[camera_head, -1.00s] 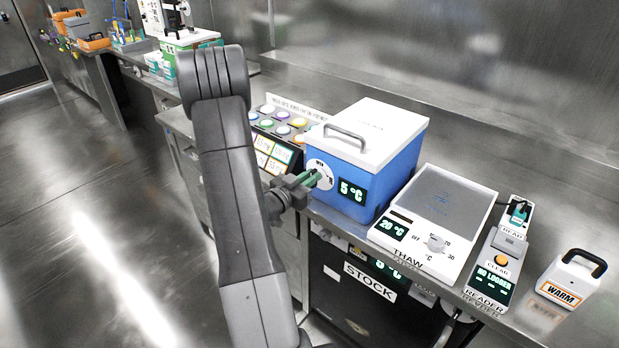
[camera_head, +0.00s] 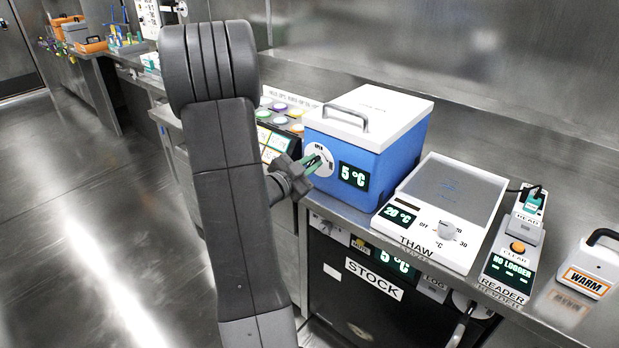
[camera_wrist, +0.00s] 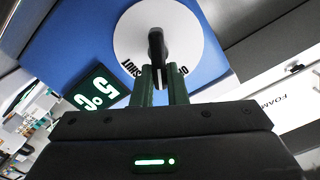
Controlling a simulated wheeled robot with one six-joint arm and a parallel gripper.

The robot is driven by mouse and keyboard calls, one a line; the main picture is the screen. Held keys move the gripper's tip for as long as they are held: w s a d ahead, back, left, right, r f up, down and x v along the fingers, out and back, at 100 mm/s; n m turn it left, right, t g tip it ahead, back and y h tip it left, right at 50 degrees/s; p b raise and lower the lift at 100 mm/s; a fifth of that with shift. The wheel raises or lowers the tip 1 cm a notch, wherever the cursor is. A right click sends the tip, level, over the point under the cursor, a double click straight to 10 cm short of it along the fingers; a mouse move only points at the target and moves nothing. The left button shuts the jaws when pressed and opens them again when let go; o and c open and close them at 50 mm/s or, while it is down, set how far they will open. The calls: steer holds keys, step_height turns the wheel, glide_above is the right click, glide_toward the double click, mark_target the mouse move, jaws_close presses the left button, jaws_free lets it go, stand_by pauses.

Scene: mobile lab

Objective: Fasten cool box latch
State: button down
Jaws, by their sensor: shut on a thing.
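The blue cool box (camera_head: 400,156) with a white lid (camera_head: 377,112) stands on the bench, its lid down. Its front carries a display reading 5 °C and a round white latch dial (camera_head: 312,150) marked OPEN. The wrist view shows the dial (camera_wrist: 195,40) close up, with SHUT and part of OPEN legible and a dark latch handle (camera_wrist: 157,50) across its middle. My gripper (camera_head: 311,164) is at the dial, its green fingers shut on the latch handle.
Right of the box are the THAW plate (camera_head: 449,200), the reader (camera_head: 511,262) and a white WARM container (camera_head: 588,268). Several coloured caps (camera_head: 280,112) sit left of the box. The STOCK unit (camera_head: 375,285) is below the bench. Floor at left is clear.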

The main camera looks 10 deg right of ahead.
steer(key=m+b, duration=0.3)
steer(key=b, duration=0.1)
steer(key=f+m+b, duration=0.1)
steer(key=m+b, duration=0.3)
steer(key=b, duration=0.1)
steer(key=f+m+b, duration=0.1)
steer(key=m+b, duration=0.3)
steer(key=b, duration=0.1)
steer(key=shift+s+d, duration=0.25)
steer(key=shift+s, duration=0.1)
steer(key=shift+r+m+b, duration=0.1)
steer(key=shift+m+b, duration=0.3)
steer(key=c, duration=1.4)
jaws_free()
steer(key=shift+c, duration=0.2)
steer(key=p+v, duration=0.1)
steer(key=v, duration=1.2)
steer(key=shift+s+a+p, duration=0.25)
steer(key=shift+a+p, duration=0.05)
steer(key=shift+p, duration=0.1)
